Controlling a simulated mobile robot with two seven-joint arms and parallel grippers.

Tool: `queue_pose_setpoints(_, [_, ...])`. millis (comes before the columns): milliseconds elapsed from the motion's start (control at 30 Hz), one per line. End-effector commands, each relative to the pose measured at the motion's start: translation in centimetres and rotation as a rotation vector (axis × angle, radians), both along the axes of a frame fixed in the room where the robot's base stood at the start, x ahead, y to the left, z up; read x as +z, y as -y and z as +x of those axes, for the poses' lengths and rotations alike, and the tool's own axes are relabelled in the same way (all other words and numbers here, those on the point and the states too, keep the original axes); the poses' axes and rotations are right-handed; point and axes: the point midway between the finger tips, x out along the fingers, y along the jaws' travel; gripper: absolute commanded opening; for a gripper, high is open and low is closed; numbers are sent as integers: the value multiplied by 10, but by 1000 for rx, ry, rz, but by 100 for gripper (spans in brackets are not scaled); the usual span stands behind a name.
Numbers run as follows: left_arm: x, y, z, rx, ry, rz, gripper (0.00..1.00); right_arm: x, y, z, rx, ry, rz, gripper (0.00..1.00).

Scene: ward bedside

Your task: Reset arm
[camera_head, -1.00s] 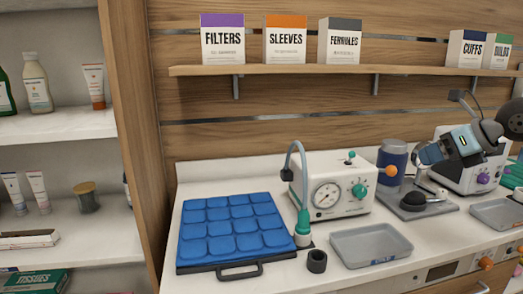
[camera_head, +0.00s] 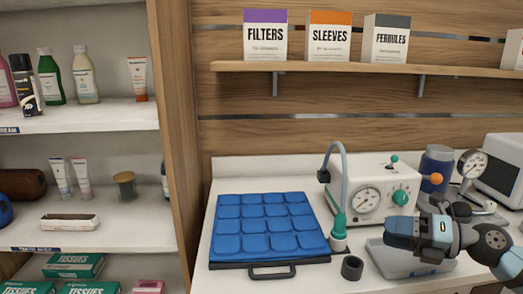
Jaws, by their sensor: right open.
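My right gripper (camera_head: 393,233) comes in from the right edge in the head view, blue-grey and dark, pointing left. It is open, and I see nothing held in it. It overlaps the grey tray (camera_head: 385,262) on the counter, hiding much of that tray; I cannot tell how high above it the gripper is. My left gripper is not in view.
A blue padded tray (camera_head: 268,225) with a black handle lies left on the counter. A white gauge unit (camera_head: 368,185) with a hose stands behind my gripper, near a blue canister (camera_head: 436,168). A small dark ring (camera_head: 352,267) sits near the front.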

Motion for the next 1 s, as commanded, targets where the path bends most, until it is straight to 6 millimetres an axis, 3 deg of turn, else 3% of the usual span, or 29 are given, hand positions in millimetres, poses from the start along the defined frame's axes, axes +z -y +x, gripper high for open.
queue_pose_setpoints(33, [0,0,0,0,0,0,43,-21,1,-8,-33,-70,85,48])
queue_pose_setpoints(167, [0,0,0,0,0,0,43,-63,11,-23,-167,-250,306,48])
queue_pose_setpoints(367, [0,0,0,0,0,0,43,-143,39,-52,-451,-555,548,48])
queue_pose_setpoints(600, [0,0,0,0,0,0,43,-251,77,-118,-846,-937,673,48])
queue_pose_setpoints(800, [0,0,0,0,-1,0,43,-312,95,-179,-1094,-1171,666,48])
queue_pose_setpoints(967, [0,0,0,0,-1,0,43,-348,105,-229,-1255,-1327,628,48])
queue_pose_setpoints(1000, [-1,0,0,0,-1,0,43,-351,100,-231,-1262,-1345,652,48])
